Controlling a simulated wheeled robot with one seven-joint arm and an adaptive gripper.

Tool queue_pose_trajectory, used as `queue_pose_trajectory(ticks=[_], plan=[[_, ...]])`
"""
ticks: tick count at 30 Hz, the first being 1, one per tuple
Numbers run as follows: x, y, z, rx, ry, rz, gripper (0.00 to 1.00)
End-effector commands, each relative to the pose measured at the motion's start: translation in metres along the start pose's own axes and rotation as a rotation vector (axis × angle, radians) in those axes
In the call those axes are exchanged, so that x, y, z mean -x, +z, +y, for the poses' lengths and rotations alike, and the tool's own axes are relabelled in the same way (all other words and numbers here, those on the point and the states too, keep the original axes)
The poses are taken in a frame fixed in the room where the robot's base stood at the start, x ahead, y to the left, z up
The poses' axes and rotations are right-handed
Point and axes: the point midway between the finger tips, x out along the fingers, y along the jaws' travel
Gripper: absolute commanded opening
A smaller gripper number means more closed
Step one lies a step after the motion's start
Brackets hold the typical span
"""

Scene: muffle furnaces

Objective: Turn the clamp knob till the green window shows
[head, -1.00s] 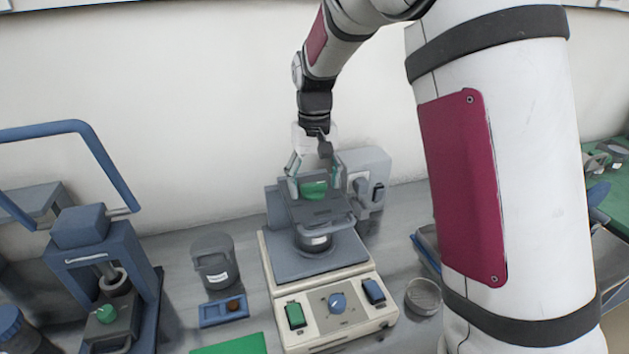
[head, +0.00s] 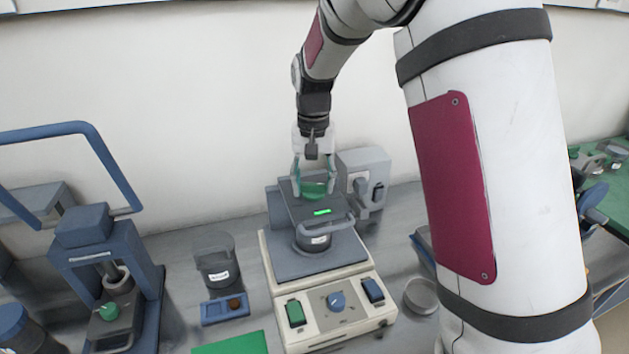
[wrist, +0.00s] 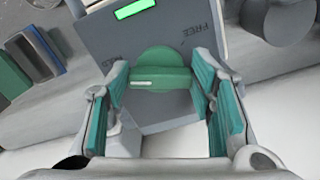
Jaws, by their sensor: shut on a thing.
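The green clamp knob (head: 314,189) sits on the grey top plate of the clamp (head: 305,207) on the cream machine. In the wrist view the knob (wrist: 160,72) has a raised bar with a white line, lying nearly level across the picture. A bright green window (head: 322,212) shows on the plate in front of the knob; it also shows at the top of the wrist view (wrist: 134,9). My gripper (head: 314,180) points down with its teal-padded fingers on either side of the knob, shut on it. FREE is lettered on the plate; a second word is hard to read.
The machine's front panel (head: 335,318) has a blue dial and green and blue switches. A blue press (head: 108,250) stands at left, with a dark jar (head: 217,262) between.

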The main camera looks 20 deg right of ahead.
Motion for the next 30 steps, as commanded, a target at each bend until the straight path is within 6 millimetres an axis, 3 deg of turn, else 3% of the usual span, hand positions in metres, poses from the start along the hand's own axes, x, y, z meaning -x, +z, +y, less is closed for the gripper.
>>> queue_pose_trajectory(ticks=[9, 10, 12, 13, 23, 30], plan=[[0.000, 0.000, 0.000, -0.016, 0.000, 0.000, 0.22], [0.000, 0.000, 0.000, -0.016, 0.000, 0.000, 0.52], [0.000, 0.000, 0.000, -0.015, 0.000, 0.000, 0.68], [0.000, 0.000, 0.000, -0.015, 0.000, 0.000, 0.70], [0.002, 0.000, 0.000, -0.014, 0.000, 0.000, 0.70], [0.032, -0.001, -0.001, -0.015, -0.003, 0.004, 0.70]])
